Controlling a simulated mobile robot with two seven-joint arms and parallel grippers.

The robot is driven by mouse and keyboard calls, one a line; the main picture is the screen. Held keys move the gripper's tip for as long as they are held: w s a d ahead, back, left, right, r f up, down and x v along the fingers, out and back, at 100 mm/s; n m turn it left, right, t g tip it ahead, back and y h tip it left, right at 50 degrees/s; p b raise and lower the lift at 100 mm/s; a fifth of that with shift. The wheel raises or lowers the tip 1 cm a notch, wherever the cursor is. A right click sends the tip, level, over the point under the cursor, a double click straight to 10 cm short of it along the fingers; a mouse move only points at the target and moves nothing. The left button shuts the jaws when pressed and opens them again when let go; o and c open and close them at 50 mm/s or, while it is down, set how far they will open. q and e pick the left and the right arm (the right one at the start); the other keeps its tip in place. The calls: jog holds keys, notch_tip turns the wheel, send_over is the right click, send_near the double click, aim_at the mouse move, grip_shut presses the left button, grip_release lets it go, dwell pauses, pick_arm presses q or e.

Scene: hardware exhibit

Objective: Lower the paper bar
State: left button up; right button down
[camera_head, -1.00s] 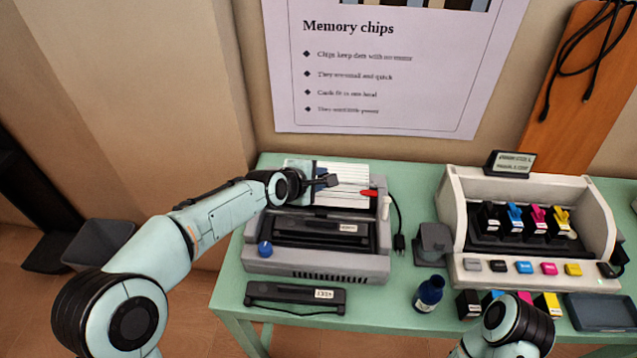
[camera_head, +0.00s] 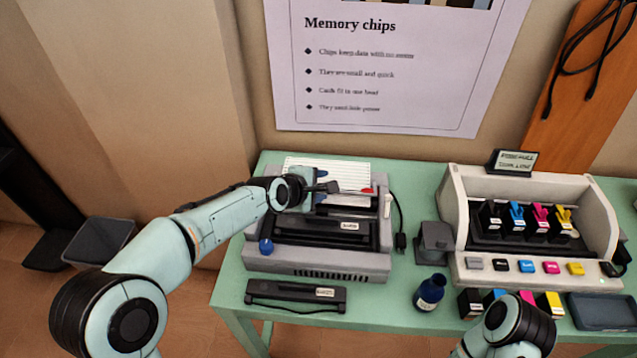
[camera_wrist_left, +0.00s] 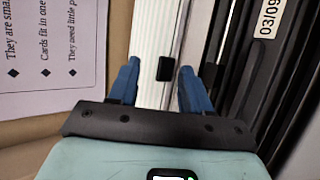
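The grey printer (camera_head: 318,276) stands on the left of the green table, with white ridged paper (camera_head: 345,166) at its back. A light strip ending in a red tip (camera_head: 367,190) runs across the front of the paper; it looks like the paper bar, partly hidden by my gripper. My left gripper (camera_head: 322,185) is over the printer at this strip. In the left wrist view its two blue fingers (camera_wrist_left: 160,88) are apart, with a small black block (camera_wrist_left: 165,68) between them, not visibly clamped. The paper also shows there (camera_wrist_left: 150,35). My right gripper is out of view.
A dark bar-shaped part (camera_head: 295,294) lies in front of the printer. A blue bottle (camera_head: 429,293) and a dark block (camera_head: 434,242) stand to its right. An ink cartridge unit (camera_head: 530,268) fills the right. A poster (camera_head: 390,70) hangs behind.

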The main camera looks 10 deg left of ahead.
pick_arm(q)
jog(key=shift+r, duration=0.2)
jog(key=p+v, duration=0.1)
jog(key=v, duration=1.2)
jog(key=shift+s, duration=0.15)
jog(key=shift+a, duration=0.1)
